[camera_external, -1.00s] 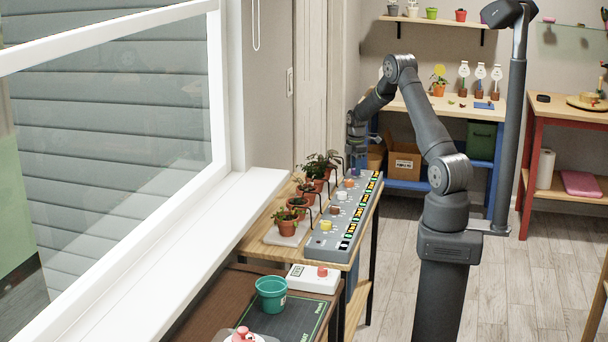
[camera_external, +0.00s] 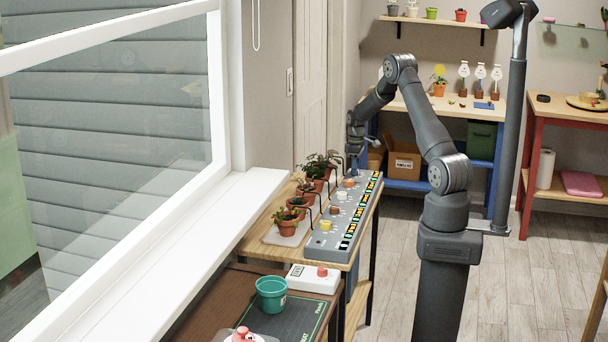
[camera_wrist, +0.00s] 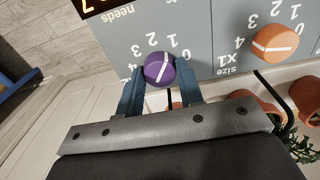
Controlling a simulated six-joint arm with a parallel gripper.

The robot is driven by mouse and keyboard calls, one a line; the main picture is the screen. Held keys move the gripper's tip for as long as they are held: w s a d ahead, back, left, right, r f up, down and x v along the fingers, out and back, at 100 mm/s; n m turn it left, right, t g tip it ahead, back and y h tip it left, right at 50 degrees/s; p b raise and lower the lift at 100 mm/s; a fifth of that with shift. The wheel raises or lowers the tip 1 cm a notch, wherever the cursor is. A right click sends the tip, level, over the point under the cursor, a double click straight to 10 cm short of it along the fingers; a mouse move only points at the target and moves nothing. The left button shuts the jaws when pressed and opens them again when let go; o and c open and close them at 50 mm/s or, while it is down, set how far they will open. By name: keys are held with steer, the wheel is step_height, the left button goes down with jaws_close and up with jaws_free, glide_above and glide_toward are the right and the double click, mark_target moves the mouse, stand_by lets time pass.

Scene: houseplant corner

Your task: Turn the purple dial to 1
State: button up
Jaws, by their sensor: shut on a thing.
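The purple dial (camera_wrist: 159,69) is a round knob with a white line across its top, on the grey panel (camera_wrist: 200,35) in the wrist view. The figures 0, 1, 2, 3 and 4 are printed around it. The upper end of its white line points roughly towards the 1. My gripper (camera_wrist: 160,72) is shut on the dial, with one blue finger on each side. In the external view my gripper (camera_external: 354,155) is at the far end of the panel (camera_external: 318,246), and the dial is too small and covered to make out.
An orange dial (camera_wrist: 275,43) with its own figures sits to the right in the wrist view. Potted plants (camera_external: 286,222) stand in a row along the panel's left side, with thin black bent tubes between. A white box with a red button (camera_external: 313,279) is in front.

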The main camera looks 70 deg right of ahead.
steer(key=shift+m, duration=0.4)
steer(key=o, duration=1)
step_height(320, 180, up, 18)
steer(key=shift+f, duration=0.25)
step_height(320, 180, down, 18)
steer(key=shift+r, duration=0.25)
stand_by(0.4)
steer(key=shift+r, duration=0.1)
